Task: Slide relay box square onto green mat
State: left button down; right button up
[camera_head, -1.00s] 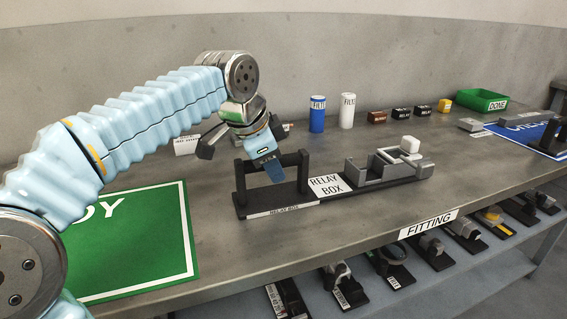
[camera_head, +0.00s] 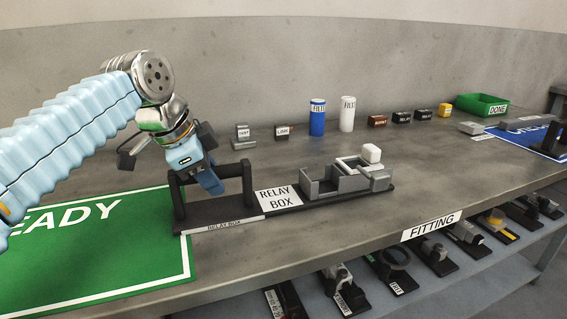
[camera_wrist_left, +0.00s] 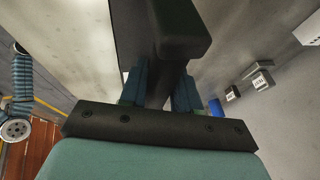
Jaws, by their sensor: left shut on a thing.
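The relay box (camera_head: 225,211) is a long black base with a black handle frame at its left end, a white RELAY BOX label in the middle and grey open trays at its right. It lies flat on the bench, its left end at the right border of the green mat (camera_head: 110,262), apparently just overlapping it. My left gripper (camera_head: 210,181) is shut on the handle's crossbar (camera_head: 236,170). In the left wrist view the dark handle (camera_wrist_left: 180,35) runs between the blue fingers (camera_wrist_left: 160,90). My right gripper is not in view.
Behind stand a blue cylinder (camera_head: 317,118), a white cylinder (camera_head: 347,114) and several small labelled blocks. A green DONE bin (camera_head: 483,104) and a blue mat (camera_head: 515,134) are far right. The FITTING front edge (camera_head: 432,227) is close, above a lower shelf. The green mat's visible surface is clear.

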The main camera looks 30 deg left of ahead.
pick_arm(q)
jog(key=s+a, duration=0.2)
jog(key=s, duration=0.1)
jog(key=s+a, duration=0.6)
jog(key=shift+s+f, duration=0.2)
jog(key=shift+s, duration=0.05)
dwell(0.3)
jog(key=c, duration=1)
grip_release()
jog(key=shift+o, duration=1.3)
jog(key=shift+r, duration=0.1)
